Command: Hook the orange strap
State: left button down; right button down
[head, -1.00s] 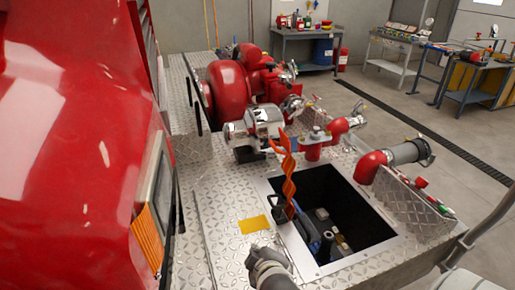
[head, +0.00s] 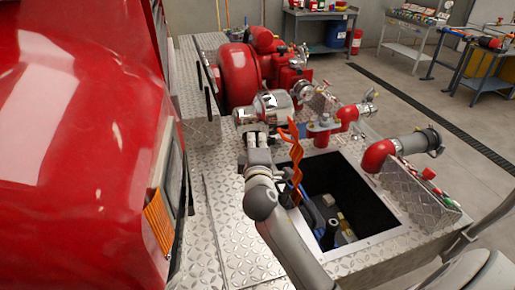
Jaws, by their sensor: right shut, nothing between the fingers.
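The orange strap (head: 297,165) stands as a wavy band at the left edge of the square opening in the tread plate. Its lower part goes down beside dark and blue items in the opening. My right arm reaches up from the bottom, left of the strap. My right gripper (head: 258,142) is at its far end, shut and empty, just below the silver motor in the picture. It is left of the strap's top and appears apart from it. The fingertips are small and hard to make out. I cannot make out a hook. My left gripper is not in view.
The square opening (head: 392,221) holds blue, dark and yellowish items. A silver motor (head: 263,108) and red pump (head: 238,73) stand beyond. A red-and-grey pipe elbow (head: 380,155) rises at the right. A red vehicle body (head: 80,130) fills the left side.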

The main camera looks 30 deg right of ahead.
jog(key=d, duration=0.2)
jog(key=d+p, duration=0.1)
jog(key=d, duration=0.1)
jog(key=shift+s+f, duration=0.2)
jog(key=shift+s, duration=0.2)
jog(key=shift+w, duration=0.1)
jog(key=shift+d+r, duration=0.1)
